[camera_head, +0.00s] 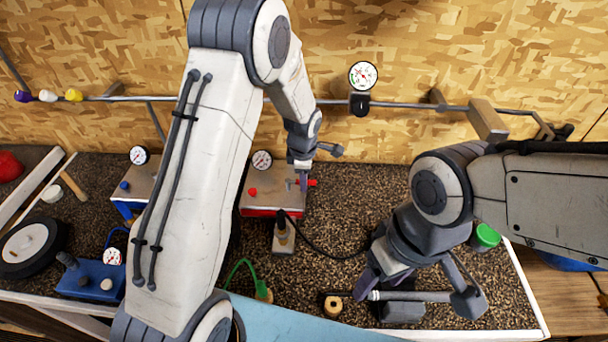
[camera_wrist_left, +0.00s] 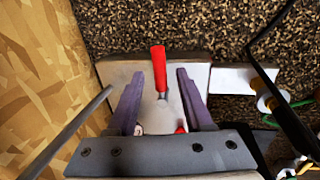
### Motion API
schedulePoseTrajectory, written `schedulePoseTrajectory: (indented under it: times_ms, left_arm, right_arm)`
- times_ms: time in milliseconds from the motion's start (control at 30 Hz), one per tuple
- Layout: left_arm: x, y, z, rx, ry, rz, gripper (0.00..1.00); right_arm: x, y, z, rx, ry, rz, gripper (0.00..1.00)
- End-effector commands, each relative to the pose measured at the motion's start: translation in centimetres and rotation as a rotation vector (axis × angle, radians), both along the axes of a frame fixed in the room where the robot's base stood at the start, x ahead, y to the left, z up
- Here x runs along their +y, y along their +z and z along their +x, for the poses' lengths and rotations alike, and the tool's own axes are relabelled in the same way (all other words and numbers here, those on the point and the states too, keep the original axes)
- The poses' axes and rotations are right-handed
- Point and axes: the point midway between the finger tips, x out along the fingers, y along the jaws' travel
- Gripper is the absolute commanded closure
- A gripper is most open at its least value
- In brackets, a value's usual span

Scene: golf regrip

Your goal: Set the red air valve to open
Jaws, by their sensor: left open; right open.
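The red air valve lever (camera_head: 312,183) sticks out at the right end of a metal box with a red base (camera_head: 262,212). In the left wrist view the red lever (camera_wrist_left: 158,68) lies between the two purple fingers, with a gap on each side. My left gripper (camera_head: 302,182) is open over the lever, pointing down. It also shows in the left wrist view (camera_wrist_left: 159,80). My right gripper (camera_head: 384,280) is open low over the right part of the bench, by a grey bar; whether it touches the bar is unclear.
A round gauge (camera_head: 262,160) and red button (camera_head: 253,192) sit on the same box. A blue-based box (camera_head: 138,185) stands left, behind my arm. A wall gauge (camera_head: 362,75) hangs above a horizontal rod. A green-capped container (camera_head: 487,236) stands right. A black hose crosses the mat.

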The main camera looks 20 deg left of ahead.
Motion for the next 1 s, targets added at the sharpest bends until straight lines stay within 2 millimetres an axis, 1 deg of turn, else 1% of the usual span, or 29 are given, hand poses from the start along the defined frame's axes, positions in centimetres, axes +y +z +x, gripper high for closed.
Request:
schedulePoseTrajectory:
  times_ms: [100, 300, 367, 400, 433, 467, 1000]
  left_arm:
    - [0.02, -0.33, 0.05, 0.0, 0.001, 0.0, 0.49]
    - [0.01, -0.33, 0.08, -0.001, 0.0, 0.0, 0.49]
    - [0.0, -0.32, 0.07, -0.001, 0.0, 0.0, 0.72]
    - [0.0, -0.31, 0.07, 0.0, 0.0, 0.0, 0.87]
    - [0.0, -0.31, 0.07, -0.001, 0.0, 0.0, 0.99]
    - [0.0, -0.3, 0.07, -0.001, 0.0, 0.0, 1.0]
    - [-0.01, -0.26, 0.1, -0.001, 0.0, -0.001, 1.0]
  right_arm:
    - [0.0, 0.09, -0.01, 0.0, 0.0, 0.0, 0.34]
    - [-0.01, 0.06, 0.0, 0.0, 0.0, 0.0, 0.34]
    - [-0.01, 0.06, 0.0, 0.0, 0.0, 0.0, 0.34]
    - [-0.01, 0.06, 0.0, 0.0, 0.0, 0.0, 0.34]
    - [-0.01, 0.06, 0.0, 0.0, 0.0, 0.0, 0.34]
    - [-0.01, 0.06, 0.0, 0.0, 0.0, 0.0, 0.34]
    - [0.0, 0.06, -0.01, 0.0, 0.0, 0.0, 0.34]
